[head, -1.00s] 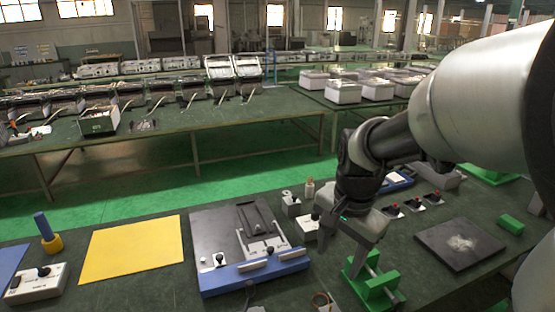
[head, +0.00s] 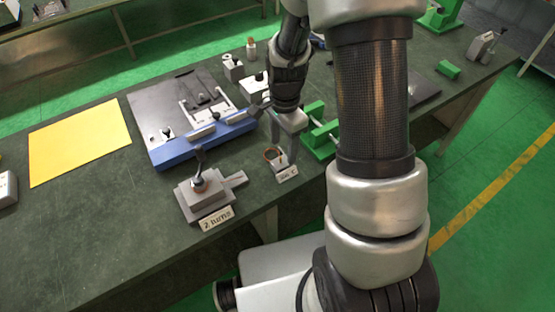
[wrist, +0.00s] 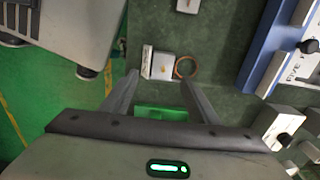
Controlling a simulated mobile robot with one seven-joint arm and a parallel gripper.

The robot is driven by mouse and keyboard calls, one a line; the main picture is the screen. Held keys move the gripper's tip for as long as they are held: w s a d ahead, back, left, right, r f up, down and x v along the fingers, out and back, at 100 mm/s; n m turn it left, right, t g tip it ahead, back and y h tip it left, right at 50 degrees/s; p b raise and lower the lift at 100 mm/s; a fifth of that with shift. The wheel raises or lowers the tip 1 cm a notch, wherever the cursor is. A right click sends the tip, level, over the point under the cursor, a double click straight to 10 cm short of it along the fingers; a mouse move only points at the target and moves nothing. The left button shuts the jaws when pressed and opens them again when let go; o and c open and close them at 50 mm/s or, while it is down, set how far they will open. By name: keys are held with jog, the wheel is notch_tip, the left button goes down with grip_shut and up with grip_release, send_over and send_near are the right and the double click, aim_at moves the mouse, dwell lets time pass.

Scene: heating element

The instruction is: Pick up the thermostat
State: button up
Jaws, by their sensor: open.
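A small copper-coloured ring (head: 271,155) lies on the dark table, and it looks like the thermostat, though I cannot be sure. A white label card (head: 287,174) stands beside it. My gripper (head: 285,150) points down close to the ring and card. In the wrist view my gripper (wrist: 159,82) is open and empty. There the ring (wrist: 186,67) lies just beyond the right fingertip. The card (wrist: 163,66) shows just beyond the gap between the fingers. I cannot tell the exact height of the fingers above the table.
A green stand (head: 317,138) stands right beside my gripper. A black board with a blue front bar (head: 207,140) lies to the left. A grey crank fixture (head: 203,194) with a "2 turns" card stands nearer the front. A yellow sheet (head: 80,140) and bare table lie farther left.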

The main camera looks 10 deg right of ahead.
aim_at(283, 161)
jog(key=shift+w+f, duration=0.2)
jog(key=shift+f, duration=2.95)
jog(key=shift+r, duration=0.1)
jog(key=c, duration=1.3)
